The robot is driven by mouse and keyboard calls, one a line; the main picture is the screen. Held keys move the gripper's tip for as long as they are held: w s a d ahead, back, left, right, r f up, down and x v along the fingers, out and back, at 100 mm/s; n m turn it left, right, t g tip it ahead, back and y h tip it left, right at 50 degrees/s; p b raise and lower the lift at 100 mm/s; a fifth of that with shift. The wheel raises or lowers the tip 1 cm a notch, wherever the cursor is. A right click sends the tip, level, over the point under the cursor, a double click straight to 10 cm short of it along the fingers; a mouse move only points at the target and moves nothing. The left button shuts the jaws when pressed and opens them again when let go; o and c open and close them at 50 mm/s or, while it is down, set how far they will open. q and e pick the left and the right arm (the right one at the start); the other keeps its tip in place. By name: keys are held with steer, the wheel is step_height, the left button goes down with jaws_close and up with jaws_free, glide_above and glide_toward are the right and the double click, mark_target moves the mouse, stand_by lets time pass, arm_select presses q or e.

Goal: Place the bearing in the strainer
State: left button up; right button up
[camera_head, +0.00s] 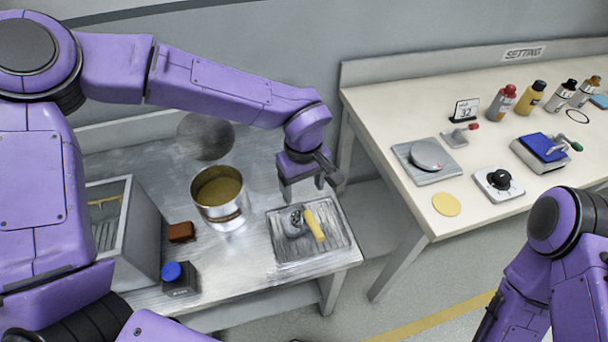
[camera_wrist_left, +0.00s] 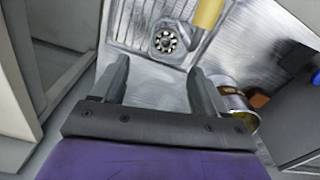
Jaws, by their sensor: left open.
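The bearing (camera_head: 294,221) is a small grey metal ring lying in a shallow metal tray (camera_head: 281,256) on the steel bench. In the left wrist view the bearing (camera_wrist_left: 165,40) lies beyond the fingertips, with its balls visible. My left gripper (camera_head: 306,192) is open and empty above the back part of the tray, fingers pointing down, apart from the bearing. A dark round mesh-like disc (camera_head: 205,137) at the back of the bench may be the strainer; I cannot tell for sure. My right arm shows at the right, but its gripper is out of view.
A yellow-handled tool (camera_head: 314,225) lies right beside the bearing. A metal pot (camera_head: 222,212) of yellowish liquid stands left of the tray. A brown block (camera_head: 181,232), a blue-topped black box (camera_head: 181,281) and a grey bin (camera_head: 137,240) are further left. A cream table (camera_head: 390,130) holds instruments and bottles.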

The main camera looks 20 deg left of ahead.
arm_select(q)
steer(key=shift+w+r, duration=0.1)
steer(key=shift+r, duration=1.9)
